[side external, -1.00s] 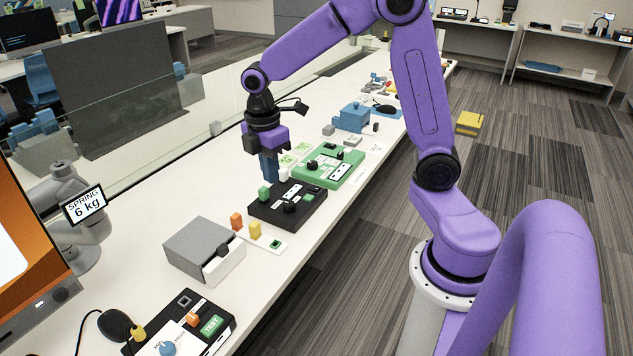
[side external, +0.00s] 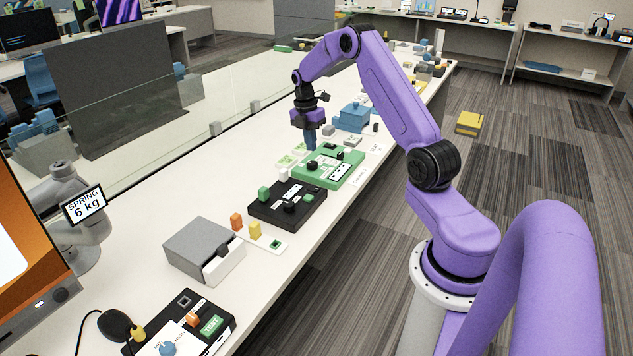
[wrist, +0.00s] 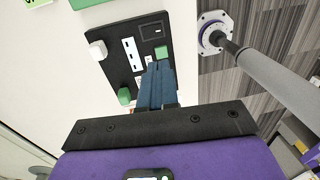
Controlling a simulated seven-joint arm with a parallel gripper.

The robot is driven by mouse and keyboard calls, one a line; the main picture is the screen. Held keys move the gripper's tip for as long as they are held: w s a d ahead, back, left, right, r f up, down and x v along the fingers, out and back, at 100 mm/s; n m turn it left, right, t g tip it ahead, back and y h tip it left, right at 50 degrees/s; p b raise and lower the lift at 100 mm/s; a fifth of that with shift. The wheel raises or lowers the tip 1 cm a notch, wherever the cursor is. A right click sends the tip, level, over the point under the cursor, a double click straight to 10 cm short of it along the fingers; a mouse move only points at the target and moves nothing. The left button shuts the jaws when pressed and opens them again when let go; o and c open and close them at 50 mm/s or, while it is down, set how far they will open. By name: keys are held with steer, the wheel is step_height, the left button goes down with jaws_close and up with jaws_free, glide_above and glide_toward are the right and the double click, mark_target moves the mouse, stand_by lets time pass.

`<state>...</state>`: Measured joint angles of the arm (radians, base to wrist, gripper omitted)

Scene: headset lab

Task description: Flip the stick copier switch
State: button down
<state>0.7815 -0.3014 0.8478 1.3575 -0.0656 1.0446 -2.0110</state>
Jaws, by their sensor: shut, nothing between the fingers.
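A black box (side external: 268,208) lies on the white table in the side external view, with a green block (side external: 264,193), a black knob and a white label on it. A green box (side external: 322,180) with black knobs and a white label lies just behind it. I cannot tell by its look which box is the stick copier. My gripper (side external: 310,147), with blue fingers, is shut and empty, pointing down near the far left edge of the green box. In the wrist view, the shut fingers (wrist: 160,68) overlap a black panel (wrist: 128,65) with a dark square switch (wrist: 154,30).
In the side external view a grey box with a drawer (side external: 203,245) and an orange and a yellow block stand nearer. A blue block-shaped device (side external: 352,117) stands behind the gripper. Another black box (side external: 222,302) lies at the front. The table's left strip is largely clear.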

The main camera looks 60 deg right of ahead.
mark_target(317, 189)
steer(key=shift+d, duration=0.2)
steer(key=shift+f, duration=0.1)
steer(key=f, duration=0.4)
steer(key=s+f, duration=0.1)
steer(key=f, duration=0.8)
steer(key=shift+s+f, duration=0.4)
steer(key=shift+s+f, duration=0.1)
steer(key=shift+f, duration=0.15)
steer(key=shift+w, duration=0.2)
steer(key=shift+w+r, duration=0.25)
steer(key=shift+w, duration=0.4)
